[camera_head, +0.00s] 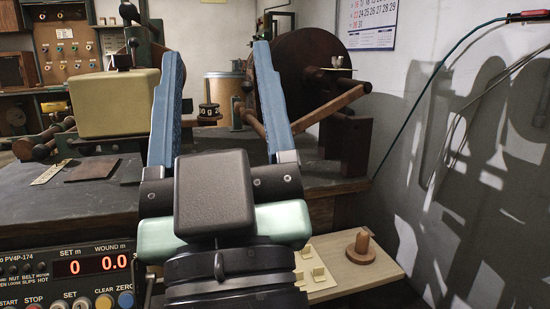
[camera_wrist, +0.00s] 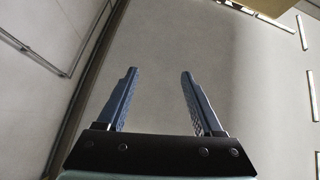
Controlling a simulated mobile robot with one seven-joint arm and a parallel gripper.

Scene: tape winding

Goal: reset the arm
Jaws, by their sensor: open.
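My gripper (camera_head: 218,108) is raised close in front of the head camera, its two blue fingers pointing up and spread apart with nothing between them. It also shows in the wrist view (camera_wrist: 159,98), open and empty against a pale, plain surface. The gripper and my arm hide part of the bench (camera_head: 75,212) and the machine behind. It appears to touch nothing, though its exact distance from the bench cannot be told.
A large dark round reel (camera_head: 312,65) with a wooden bar stands behind at right. A beige-covered machine (camera_head: 115,103) is at left. A control panel (camera_head: 68,272) shows 0 and 0.0. A wooden board with a peg (camera_head: 361,247) is at lower right, near the wall (camera_head: 480,200).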

